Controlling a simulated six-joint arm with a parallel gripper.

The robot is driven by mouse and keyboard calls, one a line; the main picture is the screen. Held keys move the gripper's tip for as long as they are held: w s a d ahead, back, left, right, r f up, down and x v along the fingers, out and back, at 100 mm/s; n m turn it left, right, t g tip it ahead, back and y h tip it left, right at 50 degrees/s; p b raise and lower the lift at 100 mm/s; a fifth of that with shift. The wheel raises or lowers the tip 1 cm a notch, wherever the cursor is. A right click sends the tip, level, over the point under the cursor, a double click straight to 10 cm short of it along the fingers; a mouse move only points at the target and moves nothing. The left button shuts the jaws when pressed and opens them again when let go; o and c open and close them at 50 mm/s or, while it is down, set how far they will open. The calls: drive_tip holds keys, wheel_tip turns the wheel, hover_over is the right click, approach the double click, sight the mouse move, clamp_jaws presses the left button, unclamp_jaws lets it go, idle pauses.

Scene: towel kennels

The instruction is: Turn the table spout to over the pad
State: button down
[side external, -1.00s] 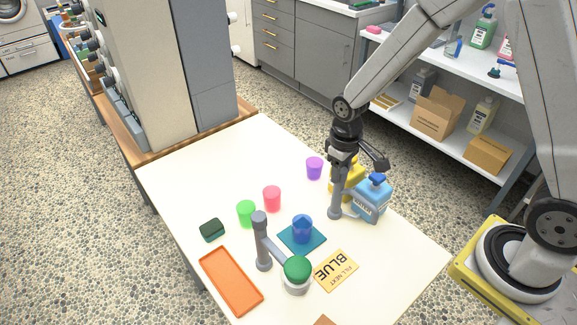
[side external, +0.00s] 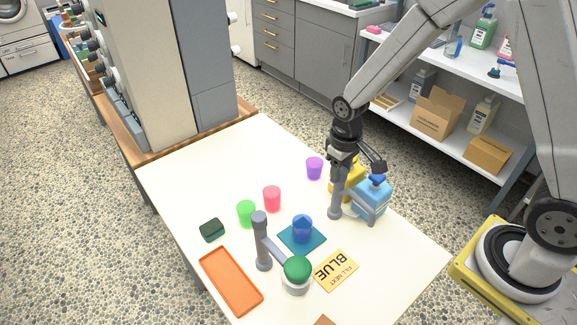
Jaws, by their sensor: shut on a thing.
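The spout's post stands apart from the pad.
A second grey post (side external: 262,245) stands near a green dome (side external: 297,269). Pink (side external: 272,199), green (side external: 246,213) and purple (side external: 314,168) cups, an orange tray (side external: 213,263) and a BLUE card (side external: 336,270) lie around.

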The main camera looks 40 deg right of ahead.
drive_tip(key=m, duration=0.3)
drive_tip(key=shift+m, duration=0.4)
drive_tip(key=m, duration=0.4)
drive_tip(key=shift+m, duration=0.3)
drive_tip(key=m, duration=0.8)
drive_tip(key=shift+m, duration=0.3)
drive_tip(key=shift+c, duration=1.2)
unclamp_jaws()
drive_tip(key=shift+r, duration=0.2)
